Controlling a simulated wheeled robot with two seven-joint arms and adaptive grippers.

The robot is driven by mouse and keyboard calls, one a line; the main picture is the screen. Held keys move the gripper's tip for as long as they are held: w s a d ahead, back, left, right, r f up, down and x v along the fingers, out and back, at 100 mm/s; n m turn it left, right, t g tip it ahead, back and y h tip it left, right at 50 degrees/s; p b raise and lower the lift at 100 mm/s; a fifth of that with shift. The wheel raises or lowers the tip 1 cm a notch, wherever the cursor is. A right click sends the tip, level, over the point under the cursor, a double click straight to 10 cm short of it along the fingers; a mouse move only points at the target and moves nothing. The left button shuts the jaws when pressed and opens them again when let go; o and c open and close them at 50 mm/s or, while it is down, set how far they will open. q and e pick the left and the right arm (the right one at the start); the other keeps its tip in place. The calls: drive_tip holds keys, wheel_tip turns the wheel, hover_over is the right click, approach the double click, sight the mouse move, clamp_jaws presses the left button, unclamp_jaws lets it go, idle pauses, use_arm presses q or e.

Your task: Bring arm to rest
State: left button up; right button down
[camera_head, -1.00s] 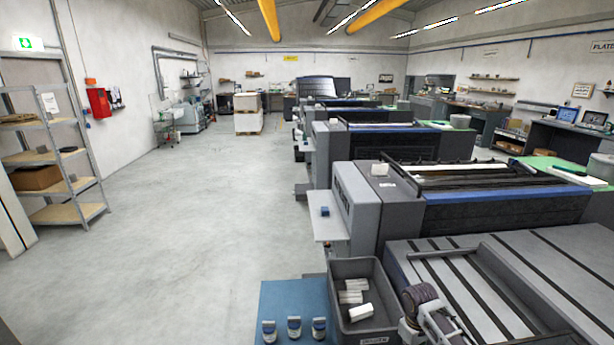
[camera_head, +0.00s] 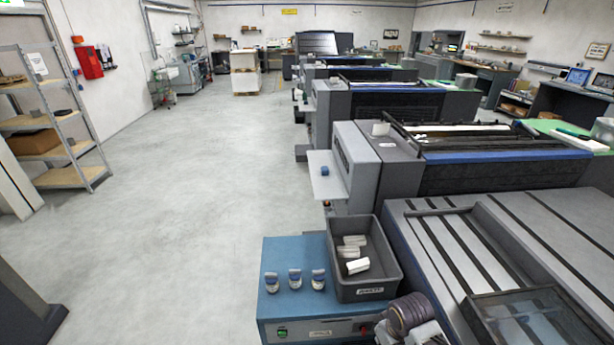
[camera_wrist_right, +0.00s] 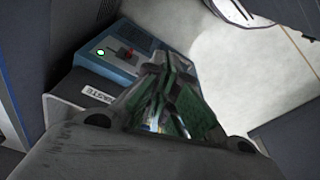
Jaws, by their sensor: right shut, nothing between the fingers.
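My right arm (camera_head: 408,318) shows only in part at the bottom edge of the head view, right of the blue box (camera_head: 275,322) and in front of the grey waste bin (camera_head: 395,283). Its gripper is outside that view. In the right wrist view my right gripper (camera_wrist_right: 165,90) is shut and empty. My left gripper is in neither view.
Three small blue-and-white containers (camera_head: 294,279) stand on the blue box. White pieces (camera_head: 357,266) lie in the bin. A grey press (camera_head: 430,235) with slotted rails stands on the right. A shelf rack (camera_head: 80,165) stands at the left. The floor between is clear.

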drive_tip(key=shift+s+r+m+t, duration=0.9)
drive_tip(key=shift+s+r+m, duration=0.2)
drive_tip(key=shift+s+r, duration=2.95)
drive_tip(key=s+d+f+g, duration=0.1)
drive_tip(key=s+f, duration=0.2)
drive_tip(key=f, duration=3)
drive_tip(key=s+d+f, duration=0.2)
drive_tip(key=s+f, duration=0.8)
drive_tip(key=s, duration=0.1)
drive_tip(key=s+d+f+g, duration=0.1)
drive_tip(key=s+d+f, duration=0.1)
drive_tip(key=s+f, duration=0.8)
drive_tip(key=shift+s+f+g, duration=0.25)
drive_tip(key=shift+s+g, duration=0.05)
drive_tip(key=shift+s, duration=0.5)
drive_tip(key=shift+s, duration=0.1)
